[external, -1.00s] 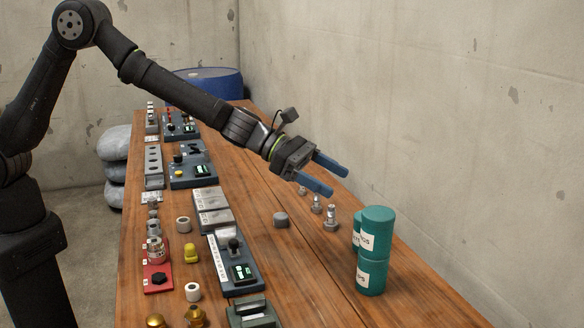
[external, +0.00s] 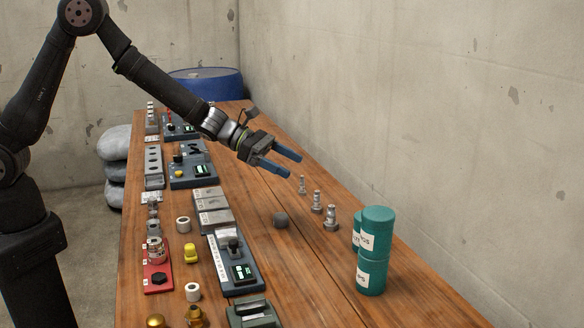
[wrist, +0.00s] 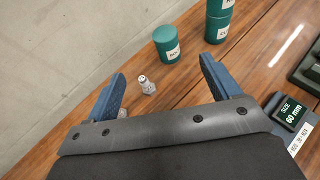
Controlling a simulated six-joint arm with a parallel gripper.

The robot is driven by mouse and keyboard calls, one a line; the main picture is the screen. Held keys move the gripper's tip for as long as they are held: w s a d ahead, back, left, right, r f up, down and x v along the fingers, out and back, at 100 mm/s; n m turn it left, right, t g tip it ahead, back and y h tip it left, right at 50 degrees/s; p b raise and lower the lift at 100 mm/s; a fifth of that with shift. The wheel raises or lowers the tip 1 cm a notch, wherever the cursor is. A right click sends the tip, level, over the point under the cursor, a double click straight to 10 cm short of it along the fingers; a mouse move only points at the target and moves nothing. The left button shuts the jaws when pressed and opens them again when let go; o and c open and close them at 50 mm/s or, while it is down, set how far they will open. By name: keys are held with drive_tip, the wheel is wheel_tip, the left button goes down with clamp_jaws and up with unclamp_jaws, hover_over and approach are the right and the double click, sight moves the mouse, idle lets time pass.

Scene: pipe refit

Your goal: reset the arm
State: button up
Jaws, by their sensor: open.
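My gripper (external: 281,163) is open and empty, held above the far middle of the wooden table (external: 300,262). Its two blue fingers are spread apart and point to the right and slightly down. In the wrist view the open fingers (wrist: 165,85) frame the tabletop, with one metal fitting (wrist: 147,84) between them near the left finger. In the external view several metal fittings (external: 316,203) stand upright in a row to the right of and below the gripper. Nothing touches the fingers.
Green labelled canisters (external: 376,235) stand stacked at the right. Devices with displays (external: 236,262), a red plate (external: 158,279) and yellow fittings (external: 190,252) line the left side. A blue drum (external: 212,84) stands at the far end, near concrete walls.

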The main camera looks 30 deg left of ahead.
sight(378, 214)
drive_tip(key=w+a+f+n+t, duration=0.1)
drive_tip(key=w+a, duration=0.4)
drive_tip(key=a, duration=0.6)
drive_tip(key=shift+a+f, duration=0.15)
drive_tip(key=shift+a, duration=0.25)
drive_tip(key=s+d+r+g, duration=0.1)
drive_tip(key=s+d, duration=0.3)
drive_tip(key=d, duration=0.5)
drive_tip(key=s+d+r+m, duration=0.1)
drive_tip(key=s+d, duration=0.4)
drive_tip(key=d, duration=0.4)
drive_tip(key=shift+s+d+r+m+g, duration=0.2)
drive_tip(key=shift+d+r+m+g, duration=0.1)
drive_tip(key=shift+d+g, duration=0.1)
drive_tip(key=shift+a, duration=0.1)
